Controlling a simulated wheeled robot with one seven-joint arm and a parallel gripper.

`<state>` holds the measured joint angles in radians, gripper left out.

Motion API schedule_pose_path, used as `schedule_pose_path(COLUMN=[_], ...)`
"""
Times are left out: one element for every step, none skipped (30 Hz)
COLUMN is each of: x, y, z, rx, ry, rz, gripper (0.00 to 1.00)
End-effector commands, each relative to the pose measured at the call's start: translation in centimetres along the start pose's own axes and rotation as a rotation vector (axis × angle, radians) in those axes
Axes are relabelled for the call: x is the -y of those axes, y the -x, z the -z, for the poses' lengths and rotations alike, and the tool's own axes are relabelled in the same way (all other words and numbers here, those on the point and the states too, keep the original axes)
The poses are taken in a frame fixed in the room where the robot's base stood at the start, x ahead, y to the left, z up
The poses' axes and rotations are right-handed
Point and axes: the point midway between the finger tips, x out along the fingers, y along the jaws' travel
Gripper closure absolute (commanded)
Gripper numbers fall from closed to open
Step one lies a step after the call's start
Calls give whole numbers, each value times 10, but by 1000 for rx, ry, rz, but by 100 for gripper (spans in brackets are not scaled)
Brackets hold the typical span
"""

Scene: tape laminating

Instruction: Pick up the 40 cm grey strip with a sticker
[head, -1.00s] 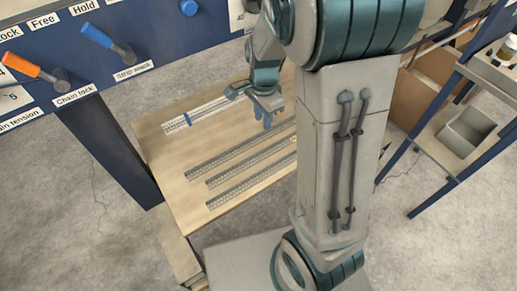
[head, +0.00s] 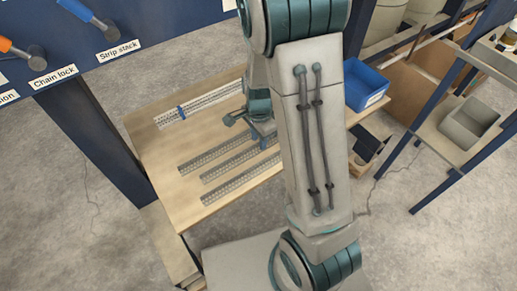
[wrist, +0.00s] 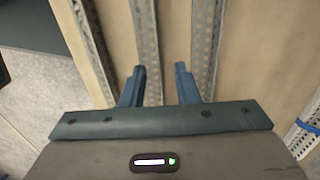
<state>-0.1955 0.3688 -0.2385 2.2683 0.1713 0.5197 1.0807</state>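Three grey perforated strips lie side by side on the wooden table: the back one (head: 212,153), the middle one (head: 228,168) and the front one (head: 232,185). My gripper (head: 264,143) hangs over their right part, and my arm hides their right ends. In the wrist view my gripper (wrist: 160,72) is open and empty. The middle of the three strips there (wrist: 147,35) runs between the fingers in the picture, nearer the left finger. The other strips lie to the left (wrist: 90,38) and right (wrist: 207,38). I see no sticker on the visible parts.
Paler strips with a blue band (head: 181,112) lie at the back of the wooden table (head: 165,165). A blue bin (head: 366,86) stands to the right of my arm. A blue-framed shelf with a grey bin (head: 470,122) is further right. A blue post stands left.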

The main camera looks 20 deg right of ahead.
Motion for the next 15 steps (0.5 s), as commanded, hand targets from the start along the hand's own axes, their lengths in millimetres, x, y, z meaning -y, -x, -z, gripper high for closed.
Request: schedule_pose_path(x=[-1,0,0,0,0,0,0,0,0,0,0,0,0,0,0], y=[-8,-10,-10,-10,-9,-9,-9,-9,-9,-9,-9,-9,-9,-9,-9], z=[0,0,0,0,0,0,0,0,0,0,0,0,0,0,0], rx=[1,0,0,0,0,0,0,0,0,0,0,0,0,0,0], ry=[-1,-1,-1,-1,0,0,0,0,0,0,0,0,0,0,0], rz=[-3,-2,-1,0,0,0,0,0,0,0,0,0,0,0,0], gripper=[72,72,72,72,72,72,72,72,77,86,94,100,100,100,100])
